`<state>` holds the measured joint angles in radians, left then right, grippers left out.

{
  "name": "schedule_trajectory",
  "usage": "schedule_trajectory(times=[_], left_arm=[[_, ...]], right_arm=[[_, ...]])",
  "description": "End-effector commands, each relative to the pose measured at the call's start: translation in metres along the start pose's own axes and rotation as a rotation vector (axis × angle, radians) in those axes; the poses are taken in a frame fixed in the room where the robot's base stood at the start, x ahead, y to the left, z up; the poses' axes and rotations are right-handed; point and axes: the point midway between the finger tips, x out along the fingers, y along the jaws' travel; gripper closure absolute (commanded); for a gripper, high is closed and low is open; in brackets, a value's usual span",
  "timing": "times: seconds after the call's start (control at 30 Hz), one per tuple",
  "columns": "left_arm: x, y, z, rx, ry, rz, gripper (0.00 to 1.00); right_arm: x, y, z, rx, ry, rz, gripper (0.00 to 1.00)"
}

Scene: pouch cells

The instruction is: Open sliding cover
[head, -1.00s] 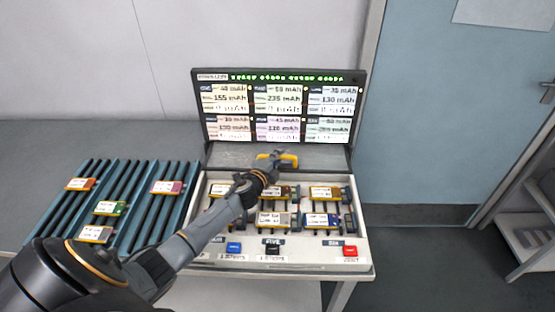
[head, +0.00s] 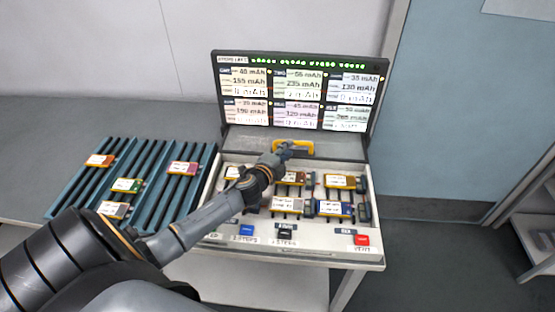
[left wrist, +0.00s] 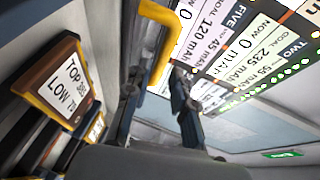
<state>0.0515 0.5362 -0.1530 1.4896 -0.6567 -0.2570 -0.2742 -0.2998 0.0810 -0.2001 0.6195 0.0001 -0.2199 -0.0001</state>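The sliding cover (head: 243,142) is a grey panel at the back of the white cell box (head: 366,222), just below the display. Its yellow handle (head: 303,149) sits near the middle of the panel and also shows in the left wrist view (left wrist: 160,14). My left gripper (head: 284,151) is at the handle. In the left wrist view its two fingers (left wrist: 158,103) are apart, with the yellow bar between them; firm contact on both sides is not visible. The cells in front of the panel are uncovered. My right gripper is not in view.
A display (head: 299,92) stands upright behind the cover. Several pouch cells, such as a yellow one (head: 340,182), lie in the box. Blue (head: 246,230) and red (head: 362,240) buttons line its front. A blue ribbed rack (head: 60,205) with several cells is left. A door and shelf are right.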

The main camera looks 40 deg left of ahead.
Motion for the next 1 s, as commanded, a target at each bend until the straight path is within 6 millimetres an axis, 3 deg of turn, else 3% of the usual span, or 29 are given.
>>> schedule_trajectory(times=[0.2,0.4,1.0], left_arm=[[-0.041,0.001,-0.001,0.0,0.002,0.002,0.76],[-0.061,0.0,0.0,0.0,0.001,0.001,0.76],[-0.065,0.0,0.0,0.0,0.0,0.0,0.76]], right_arm=[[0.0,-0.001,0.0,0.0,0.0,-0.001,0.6],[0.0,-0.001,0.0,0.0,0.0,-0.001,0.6],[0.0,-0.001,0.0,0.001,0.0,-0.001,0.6]])
